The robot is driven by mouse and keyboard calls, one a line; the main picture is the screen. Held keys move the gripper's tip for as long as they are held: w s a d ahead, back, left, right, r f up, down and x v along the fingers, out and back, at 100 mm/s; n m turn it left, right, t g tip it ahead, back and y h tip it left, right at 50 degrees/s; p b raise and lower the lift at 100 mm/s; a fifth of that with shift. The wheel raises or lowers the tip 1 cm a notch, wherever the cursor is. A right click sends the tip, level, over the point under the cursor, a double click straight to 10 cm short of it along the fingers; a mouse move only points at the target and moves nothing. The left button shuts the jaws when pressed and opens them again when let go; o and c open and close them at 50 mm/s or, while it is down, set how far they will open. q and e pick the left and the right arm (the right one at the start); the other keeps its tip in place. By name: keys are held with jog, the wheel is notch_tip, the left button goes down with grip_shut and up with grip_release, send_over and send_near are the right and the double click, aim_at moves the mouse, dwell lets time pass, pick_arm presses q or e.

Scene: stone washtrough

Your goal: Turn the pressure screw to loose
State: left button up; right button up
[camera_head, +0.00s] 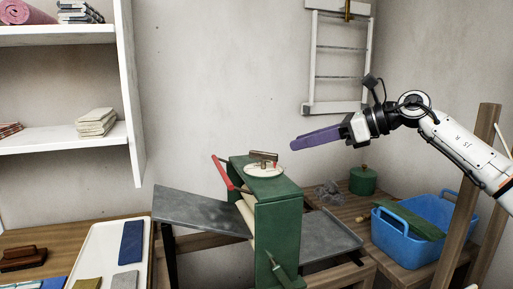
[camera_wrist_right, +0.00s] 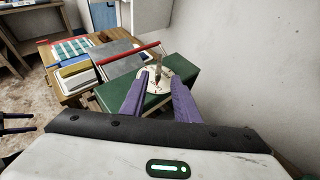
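The pressure screw (camera_head: 264,157) is a small brown T-shaped handle on top of the green wringer (camera_head: 278,218). It stands over a round white dial (camera_head: 265,171) with faint marks. My right gripper (camera_head: 294,144), with purple fingers, is above and slightly right of the screw, apart from it. In the right wrist view its two fingers (camera_wrist_right: 158,78) are spread with nothing gripped. The dial (camera_wrist_right: 149,84) and the handle (camera_wrist_right: 158,80) show beyond and between the fingertips. My left gripper is not in the head view.
A red bar (camera_head: 223,172) sticks up left of the screw. Grey trays (camera_head: 200,211) flank the wringer. A blue basket (camera_head: 405,245) and a green pot (camera_head: 363,180) stand at right. A white rack (camera_head: 307,60) hangs behind. Air above the wringer is clear.

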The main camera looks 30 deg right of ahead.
aim_at(270, 153)
jog(key=p+x, duration=0.1)
jog(key=x, duration=0.7)
jog(key=shift+w+a+p, duration=0.25)
jog(key=shift+p, duration=0.05)
jog(key=shift+w+a+f, duration=0.25)
jog(key=shift+w, duration=0.2)
jog(key=shift+f, duration=0.1)
grip_shut()
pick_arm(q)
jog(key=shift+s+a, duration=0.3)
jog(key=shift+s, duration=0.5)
